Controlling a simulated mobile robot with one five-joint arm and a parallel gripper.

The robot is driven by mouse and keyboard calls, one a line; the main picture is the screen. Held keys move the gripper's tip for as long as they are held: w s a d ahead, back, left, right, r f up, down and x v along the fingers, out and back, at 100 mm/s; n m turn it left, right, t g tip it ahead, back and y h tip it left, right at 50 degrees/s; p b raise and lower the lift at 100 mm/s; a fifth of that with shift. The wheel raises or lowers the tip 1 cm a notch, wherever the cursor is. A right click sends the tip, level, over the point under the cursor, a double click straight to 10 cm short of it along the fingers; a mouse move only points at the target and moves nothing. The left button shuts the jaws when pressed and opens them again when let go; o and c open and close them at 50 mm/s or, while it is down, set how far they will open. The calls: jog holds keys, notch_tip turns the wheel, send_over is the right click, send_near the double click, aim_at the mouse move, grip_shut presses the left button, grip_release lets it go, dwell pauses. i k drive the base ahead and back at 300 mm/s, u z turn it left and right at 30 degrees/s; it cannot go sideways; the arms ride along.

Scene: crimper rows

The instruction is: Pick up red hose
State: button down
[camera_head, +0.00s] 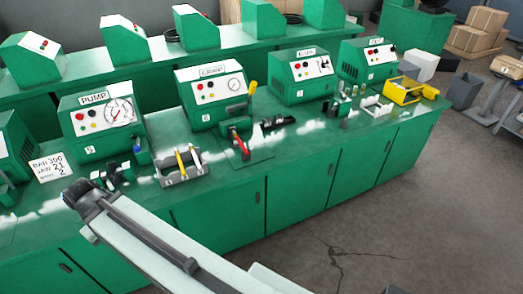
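No hose shape can be made out clearly. A slim red piece (241,144) stands at a tilt by a dark fixture on the bench, below the middle machine; I cannot tell whether it is the red hose. My pale arm reaches in from the bottom towards the left. Its dark end (84,196) shows in front of the bench, left of the red piece and well apart from it. No fingers can be made out there, and nothing held is visible.
The green bench (330,136) carries machines with dials and buttons. A grey rack (181,178) with yellow and white tools stands left of the red piece. A black tool (278,122) lies to its right, and a yellow device (405,91) farther right. Floor at right front is clear.

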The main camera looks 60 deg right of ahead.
aim_at(234, 133)
jog(key=z, duration=0.05)
jog(key=k, duration=0.2)
jog(key=z, duration=0.45)
jog(key=i, duration=1)
jog(key=z, duration=0.35)
jog(key=k, duration=1.2)
jog(key=u, duration=0.4)
jog(key=i, duration=1.15)
jog(key=z, duration=0.1)
